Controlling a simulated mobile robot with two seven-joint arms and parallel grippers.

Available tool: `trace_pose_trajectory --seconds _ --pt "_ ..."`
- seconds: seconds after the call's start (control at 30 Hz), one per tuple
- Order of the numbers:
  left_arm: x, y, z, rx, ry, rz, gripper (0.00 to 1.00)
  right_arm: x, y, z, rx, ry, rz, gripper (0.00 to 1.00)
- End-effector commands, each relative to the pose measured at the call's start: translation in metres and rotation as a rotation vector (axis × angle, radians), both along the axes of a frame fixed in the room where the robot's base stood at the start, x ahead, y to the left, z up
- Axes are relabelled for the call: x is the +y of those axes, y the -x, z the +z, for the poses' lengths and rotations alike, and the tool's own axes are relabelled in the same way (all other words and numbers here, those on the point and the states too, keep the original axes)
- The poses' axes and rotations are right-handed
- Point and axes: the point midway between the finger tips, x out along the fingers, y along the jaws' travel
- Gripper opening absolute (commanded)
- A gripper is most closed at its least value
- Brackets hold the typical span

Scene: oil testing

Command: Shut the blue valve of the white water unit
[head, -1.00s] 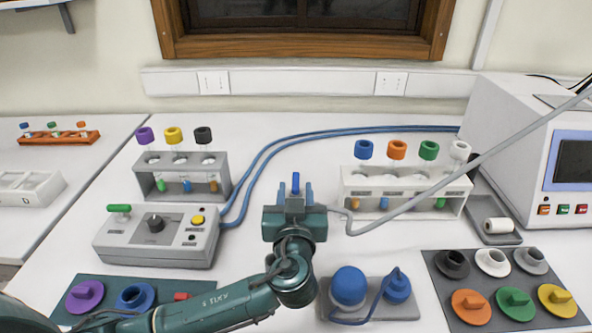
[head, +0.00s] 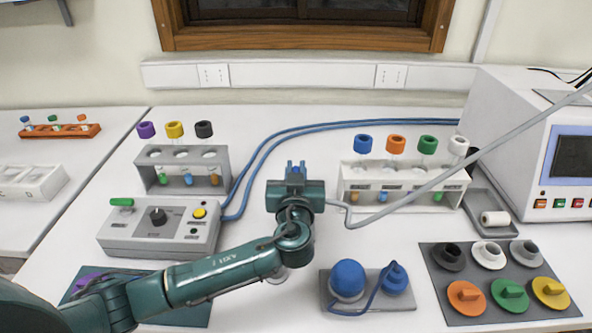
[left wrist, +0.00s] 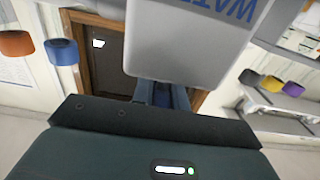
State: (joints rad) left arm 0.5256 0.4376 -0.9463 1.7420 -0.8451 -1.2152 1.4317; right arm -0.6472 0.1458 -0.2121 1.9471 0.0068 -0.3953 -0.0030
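My left gripper (head: 296,167) reaches forward at mid-table in the head view, with its fingertips pointing away from me. Its fingers are close together on the blue valve, which they largely hide. In the left wrist view the white water unit (left wrist: 195,40) fills the top centre, very close, with part of its blue lettering showing. The left fingers (left wrist: 162,95) reach in just below its edge. In the head view the unit is hidden behind my gripper. My right gripper is in neither view.
A grey hose (head: 400,203) runs from beside my gripper to the upper right. A control box (head: 150,240) and grey rack (head: 148,178) stand left. A white rack (head: 352,202) stands right.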

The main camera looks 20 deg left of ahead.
Motion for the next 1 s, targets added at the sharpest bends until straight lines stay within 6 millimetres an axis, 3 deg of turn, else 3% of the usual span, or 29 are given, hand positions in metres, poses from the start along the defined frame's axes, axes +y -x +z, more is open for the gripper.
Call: trace_pose_trajectory --seconds 0.17,0.57,0.8,1.0 --pt "0.0 0.0 0.0 0.0 0.0 0.001 0.0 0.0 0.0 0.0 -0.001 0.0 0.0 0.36" --pt "0.0 0.001 -0.005 0.001 0.003 -0.039 0.0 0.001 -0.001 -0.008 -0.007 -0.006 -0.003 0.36" --pt "-0.002 0.0 -0.007 -0.001 0.008 -0.175 0.0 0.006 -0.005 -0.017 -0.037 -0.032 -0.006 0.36" --pt "-0.004 0.0 0.0 -0.001 0.003 -0.353 0.0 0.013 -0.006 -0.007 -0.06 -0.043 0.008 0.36"
